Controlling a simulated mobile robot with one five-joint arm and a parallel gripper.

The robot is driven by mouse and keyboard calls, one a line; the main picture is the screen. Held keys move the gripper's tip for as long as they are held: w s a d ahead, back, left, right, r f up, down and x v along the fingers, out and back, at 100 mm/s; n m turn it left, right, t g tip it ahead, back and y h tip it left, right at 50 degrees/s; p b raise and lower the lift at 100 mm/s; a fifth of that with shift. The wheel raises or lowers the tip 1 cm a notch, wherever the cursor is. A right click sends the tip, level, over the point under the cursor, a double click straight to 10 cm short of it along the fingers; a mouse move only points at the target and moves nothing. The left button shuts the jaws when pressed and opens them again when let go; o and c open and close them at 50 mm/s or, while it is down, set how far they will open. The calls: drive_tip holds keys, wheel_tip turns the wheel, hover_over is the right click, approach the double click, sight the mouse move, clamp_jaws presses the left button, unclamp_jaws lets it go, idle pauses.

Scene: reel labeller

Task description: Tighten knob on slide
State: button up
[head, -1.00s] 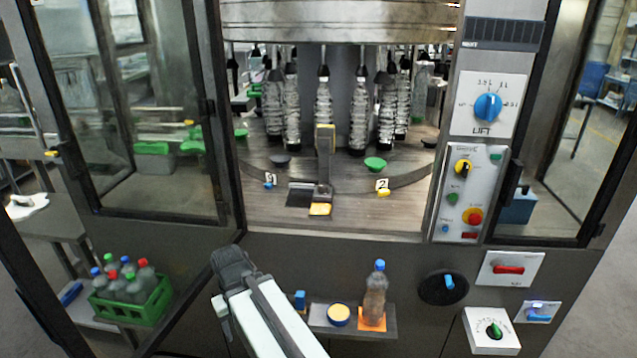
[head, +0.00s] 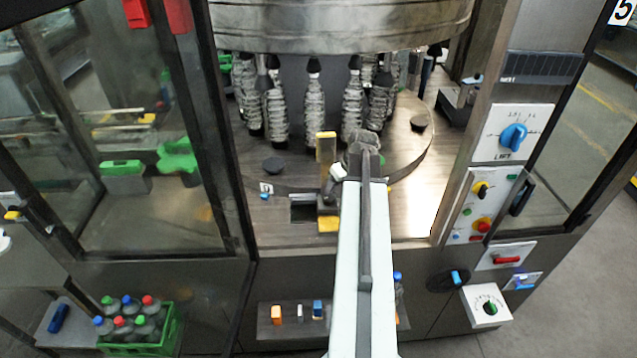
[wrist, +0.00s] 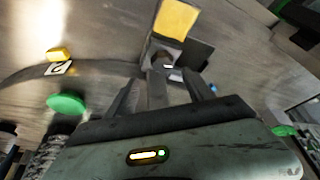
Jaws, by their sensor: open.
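The slide (head: 326,178) is an upright post with a yellow top on the machine deck, beside a dark slot and a yellow plate (head: 328,225). The plate also shows in the wrist view (wrist: 176,18). I cannot make out a separate knob on the slide. A small blue knob (head: 264,196) is by label 1, and a yellow one (wrist: 60,54) is by label 2. My gripper (head: 352,160) is over the deck, just right of the post. In the wrist view my gripper (wrist: 165,88) is open, with a grey part between its fingers; contact is unclear.
Bottles hang in a ring under the metal drum (head: 340,25). The open glass door (head: 100,130) is left; the control panel (head: 480,205) is right. A shelf (head: 275,328) is below.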

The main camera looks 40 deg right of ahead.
sight(330, 198)
drive_tip(key=b+x, duration=0.3)
drive_tip(key=x, duration=0.1)
drive_tip(key=b+x, duration=0.4)
drive_tip(key=shift+w+a+f, duration=0.1)
drive_tip(key=shift+w+a, duration=0.1)
drive_tip(key=shift+a, duration=0.05)
